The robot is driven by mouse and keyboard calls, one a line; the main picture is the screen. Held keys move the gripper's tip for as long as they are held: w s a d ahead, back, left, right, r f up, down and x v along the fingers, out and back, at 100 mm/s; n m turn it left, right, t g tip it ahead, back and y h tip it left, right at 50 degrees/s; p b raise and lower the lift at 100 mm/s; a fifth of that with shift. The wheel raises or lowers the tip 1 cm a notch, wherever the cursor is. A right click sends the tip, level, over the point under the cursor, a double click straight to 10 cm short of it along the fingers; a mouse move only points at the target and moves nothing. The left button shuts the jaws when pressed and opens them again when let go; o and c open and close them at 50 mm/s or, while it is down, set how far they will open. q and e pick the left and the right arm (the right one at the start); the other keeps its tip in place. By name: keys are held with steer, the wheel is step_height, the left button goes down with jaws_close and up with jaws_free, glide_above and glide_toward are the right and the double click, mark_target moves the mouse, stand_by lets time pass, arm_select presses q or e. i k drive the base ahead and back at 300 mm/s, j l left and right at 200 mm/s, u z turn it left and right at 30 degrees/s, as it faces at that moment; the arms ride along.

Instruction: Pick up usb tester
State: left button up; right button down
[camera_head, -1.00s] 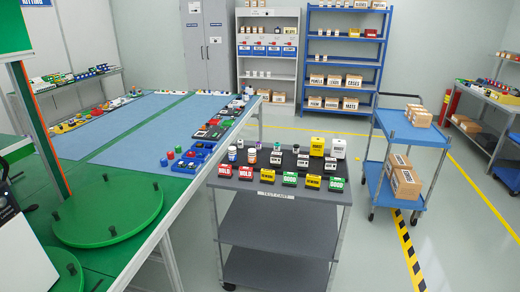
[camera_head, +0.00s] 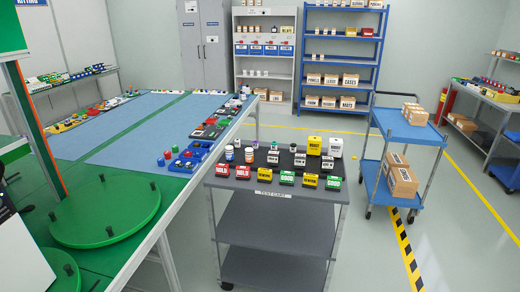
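A grey test cart (camera_head: 321,195) stands at the lower centre and bears several small labelled items. A yellow box (camera_head: 314,146) and a white box (camera_head: 335,147) stand at its back right. Small white devices with dark labels, one of them here (camera_head: 299,160), and white bottles, one of them here (camera_head: 249,155), stand in the back rows. Red, yellow and green blocks line the front, such as a green one (camera_head: 286,192). The labels on the small devices are too small to read, so I cannot tell which is the usb tester. Neither gripper is in view.
A blue-topped bench with green edging (camera_head: 180,186) and a green round turntable (camera_head: 105,213) stand at the left. A blue trolley (camera_head: 424,132) with cardboard boxes stands right of the cart. Blue shelves (camera_head: 342,67) stand behind. Floor between cart and trolley is clear.

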mark_target(255, 144)
steer(key=i+j+z, duration=0.1)
steer(key=z, duration=0.35)
steer(key=i+j+z, duration=0.2)
steer(key=z, duration=0.3)
